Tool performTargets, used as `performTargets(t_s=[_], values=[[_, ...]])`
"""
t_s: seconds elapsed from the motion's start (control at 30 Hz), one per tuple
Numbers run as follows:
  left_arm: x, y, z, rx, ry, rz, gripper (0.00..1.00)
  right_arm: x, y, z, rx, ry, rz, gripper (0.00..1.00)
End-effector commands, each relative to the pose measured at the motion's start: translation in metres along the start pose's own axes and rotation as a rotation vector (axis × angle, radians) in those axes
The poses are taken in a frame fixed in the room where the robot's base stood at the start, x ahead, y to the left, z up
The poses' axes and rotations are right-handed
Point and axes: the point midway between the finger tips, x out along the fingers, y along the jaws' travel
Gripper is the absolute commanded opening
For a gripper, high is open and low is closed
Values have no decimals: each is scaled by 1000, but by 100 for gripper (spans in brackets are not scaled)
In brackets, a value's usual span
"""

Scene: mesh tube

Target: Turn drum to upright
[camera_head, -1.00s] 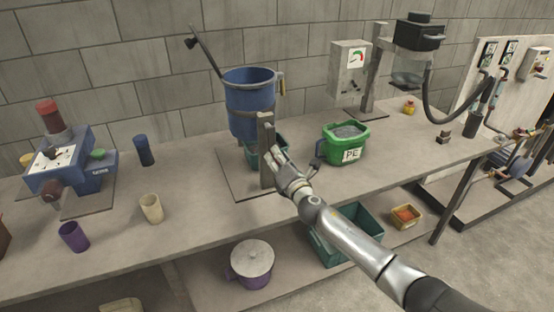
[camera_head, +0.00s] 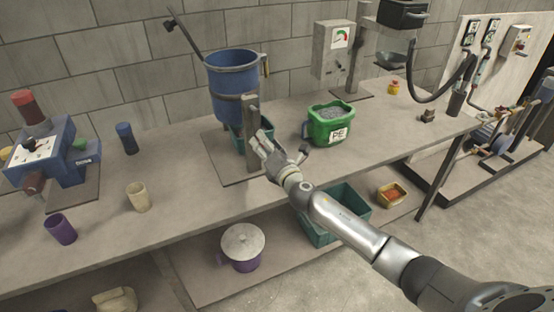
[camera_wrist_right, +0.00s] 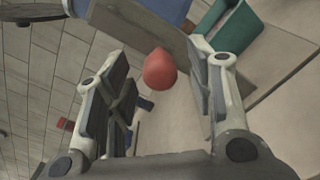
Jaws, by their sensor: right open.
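The blue drum (camera_head: 231,95) hangs in a stand on the bench, its open top facing up, with a long dark lever (camera_head: 197,38) rising to the left. A grey post (camera_head: 251,120) of the stand is in front of it. My right gripper (camera_head: 264,142) is beside this post, open. In the right wrist view, a red rounded knob (camera_wrist_right: 160,69) shows between the open fingers (camera_wrist_right: 165,90), with visible gaps on both sides. The drum (camera_wrist_right: 165,8) is at the top edge there. The knob is hidden in the head view. My left gripper is not in view.
A teal bin (camera_head: 236,137) sits under the drum. A green bucket marked PE (camera_head: 325,133) stands to the right, close to my right wrist. A blue machine (camera_head: 50,150) and several cups stand on the left.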

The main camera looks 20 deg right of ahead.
Motion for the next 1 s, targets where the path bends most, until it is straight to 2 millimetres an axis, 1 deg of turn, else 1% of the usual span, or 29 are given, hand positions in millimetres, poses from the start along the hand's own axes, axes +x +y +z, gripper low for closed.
performTargets(t_s=[0.03,0.4,0.53,0.7,1.0], values=[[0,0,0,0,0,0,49,-8,-1,-1,-3,3,1,49],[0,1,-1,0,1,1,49,-70,-1,-1,-2,4,-1,49],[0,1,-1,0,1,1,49,-86,-1,-1,-2,2,-2,49],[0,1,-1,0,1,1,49,-98,0,-1,-2,2,0,49],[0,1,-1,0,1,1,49,-101,0,0,-2,1,0,49]])
